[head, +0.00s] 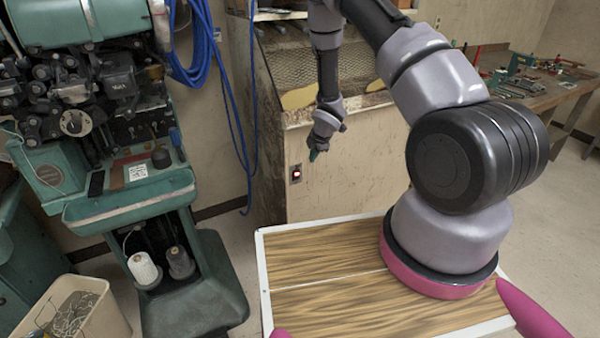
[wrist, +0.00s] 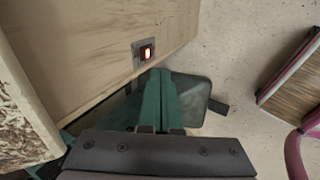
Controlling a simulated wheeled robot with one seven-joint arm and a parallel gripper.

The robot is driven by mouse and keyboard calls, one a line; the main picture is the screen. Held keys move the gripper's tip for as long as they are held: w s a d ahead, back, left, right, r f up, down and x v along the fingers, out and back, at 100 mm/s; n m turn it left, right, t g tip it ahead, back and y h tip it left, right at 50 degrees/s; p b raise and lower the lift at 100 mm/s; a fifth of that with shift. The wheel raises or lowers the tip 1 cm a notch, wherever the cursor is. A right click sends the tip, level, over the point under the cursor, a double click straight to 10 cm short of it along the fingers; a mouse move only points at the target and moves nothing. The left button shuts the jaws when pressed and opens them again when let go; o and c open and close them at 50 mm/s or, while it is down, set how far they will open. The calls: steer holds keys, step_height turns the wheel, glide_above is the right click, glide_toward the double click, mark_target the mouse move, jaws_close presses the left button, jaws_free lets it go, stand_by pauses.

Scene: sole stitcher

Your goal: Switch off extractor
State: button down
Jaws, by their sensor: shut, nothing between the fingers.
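The extractor (head: 345,186) is a pale wooden cabinet with a mesh-backed hood on top, behind my base in the head view. Its small switch (head: 296,173) sits on the front panel near the left edge and glows red. In the wrist view the switch (wrist: 146,53) shows a dark plate with a lit red and white rocker. My gripper (head: 313,155) has teal fingers, closed together and empty. It points down beside the panel, a little above and right of the switch in the head view. In the wrist view the fingertips (wrist: 160,72) lie just below and right of the switch, seemingly apart from it.
The green sole stitcher (head: 130,205) stands left of the extractor, with blue hoses (head: 228,90) hanging between them. A bin (head: 80,310) stands at lower left. A workbench (head: 545,88) with tools is at the right. Floor shows between the stitcher and my base.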

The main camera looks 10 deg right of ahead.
mark_target(297, 176)
steer(key=shift+s+a+f+n, duration=0.2)
steer(key=shift+f+n, duration=0.1)
steer(key=shift+f, duration=0.65)
steer(key=shift+s+a+f+n, duration=0.15)
steer(key=shift+f+n, duration=0.15)
steer(key=shift+f, duration=0.6)
steer(key=shift+w+a+f, duration=0.4)
steer(key=shift+w+f, duration=0.9)
steer(key=shift+f, duration=0.15)
steer(key=shift+w+a+f, duration=0.45)
steer(key=shift+w+f, duration=0.85)
steer(key=shift+f, duration=0.1)
steer(key=shift+w+a+f, duration=0.4)
steer(key=shift+w+f, duration=0.9)
steer(key=shift+f, duration=0.15)
